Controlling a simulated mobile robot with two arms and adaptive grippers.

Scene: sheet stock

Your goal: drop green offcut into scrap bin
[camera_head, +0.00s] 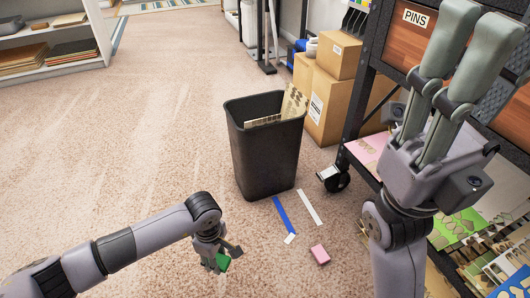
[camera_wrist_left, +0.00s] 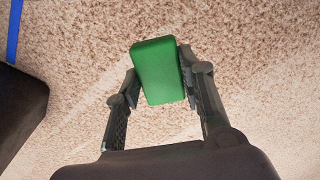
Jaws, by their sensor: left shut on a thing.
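The green offcut (camera_wrist_left: 158,72) is a small block held between the two fingers of my left gripper (camera_wrist_left: 160,92) in the left wrist view. In the head view my left gripper (camera_head: 224,258) is low over the carpet with the green offcut (camera_head: 222,262) at its fingers. The scrap bin (camera_head: 265,155) is a tall black open bin standing on the carpet, beyond and to the right of my left gripper. Cardboard pieces stick out of its top. My right gripper (camera_head: 470,65) is raised at the right, its two fingers close together; whether it is shut is unclear.
A blue strip (camera_head: 284,215), a white strip (camera_head: 311,207) and a pink block (camera_head: 320,255) lie on the carpet in front of the bin. Cardboard boxes (camera_head: 335,100) stand behind it. A wheeled rack (camera_head: 365,85) is at the right. The carpet to the left is clear.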

